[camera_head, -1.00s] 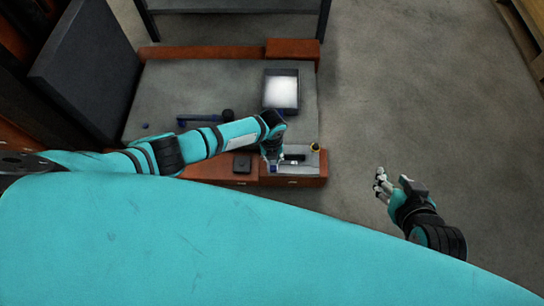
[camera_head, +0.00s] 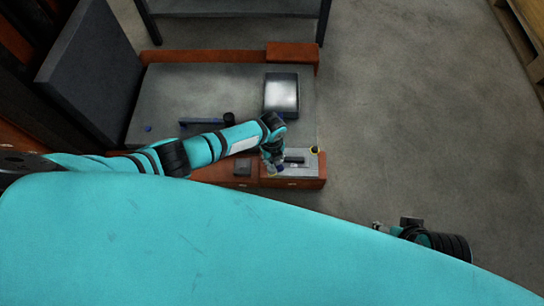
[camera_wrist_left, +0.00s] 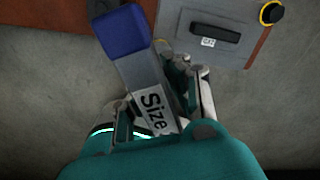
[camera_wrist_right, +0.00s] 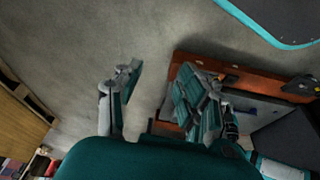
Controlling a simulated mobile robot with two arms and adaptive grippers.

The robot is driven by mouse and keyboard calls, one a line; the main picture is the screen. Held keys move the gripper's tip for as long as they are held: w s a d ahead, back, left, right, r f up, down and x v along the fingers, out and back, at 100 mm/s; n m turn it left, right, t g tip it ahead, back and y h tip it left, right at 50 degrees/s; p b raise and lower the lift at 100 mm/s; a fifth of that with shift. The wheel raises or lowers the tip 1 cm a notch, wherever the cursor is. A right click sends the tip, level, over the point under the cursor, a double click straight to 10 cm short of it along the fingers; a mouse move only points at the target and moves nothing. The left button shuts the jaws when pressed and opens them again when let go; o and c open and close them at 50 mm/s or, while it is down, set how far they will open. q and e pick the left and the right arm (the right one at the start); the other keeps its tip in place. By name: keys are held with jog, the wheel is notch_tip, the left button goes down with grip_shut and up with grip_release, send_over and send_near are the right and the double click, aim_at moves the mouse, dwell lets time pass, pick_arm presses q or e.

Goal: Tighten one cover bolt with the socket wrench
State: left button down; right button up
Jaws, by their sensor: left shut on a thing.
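My left gripper (camera_head: 272,160) is shut on a grey tool with a blue end and a label reading "Size" (camera_wrist_left: 145,75). In the left wrist view the tool slants up and left from between the fingers. I cannot tell whether it is the socket wrench; its lower end is hidden by my gripper. My right gripper (camera_wrist_right: 158,95) is open and empty, away to the right over the floor. No cover bolt can be made out.
A grey tray (camera_head: 281,93) stands on the bench. A grey plate with a dark handle (camera_head: 294,158) and a yellow-ringed black knob (camera_head: 315,150) are at its near right corner. The floor at right is clear.

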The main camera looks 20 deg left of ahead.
pick_arm(q)
jog(key=n+p, duration=0.1)
jog(key=n, duration=0.3)
jog(key=shift+r+n, duration=0.1)
jog(key=shift+n, duration=0.8)
jog(key=n+p, duration=0.1)
jog(key=n, duration=0.3)
jog(key=shift+n, duration=0.3)
jog(key=shift+d+n+p, duration=0.1)
jog(key=shift+n+p, duration=0.35)
jog(key=shift+n, duration=0.55)
jog(key=n, duration=0.3)
jog(key=shift+n+p, duration=0.4)
jog(key=shift+n, duration=1.1)
pick_arm(e)
jog(key=x, duration=0.7)
jog(key=shift+s+f+g, duration=0.25)
jog(key=shift+f+g, duration=0.05)
jog(key=shift+f, duration=0.2)
jog(key=shift+a, duration=0.15)
pick_arm(q)
jog(key=shift+f, duration=0.25)
pick_arm(e)
jog(key=shift+r, duration=0.1)
